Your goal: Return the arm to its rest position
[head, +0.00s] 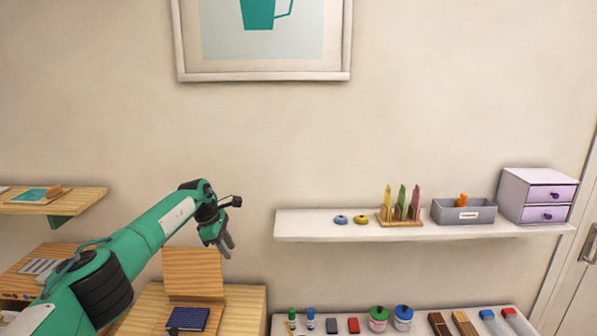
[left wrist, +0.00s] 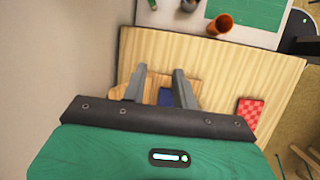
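My left arm reaches in from the left in the head view, its gripper (head: 227,246) raised in front of the wall. My right gripper is in neither view.
Bottles and jars line a lower surface. A wooden shelf (head: 80,201) is at left. The wrist view shows an orange cup (left wrist: 220,24) and red checkered block (left wrist: 250,111).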

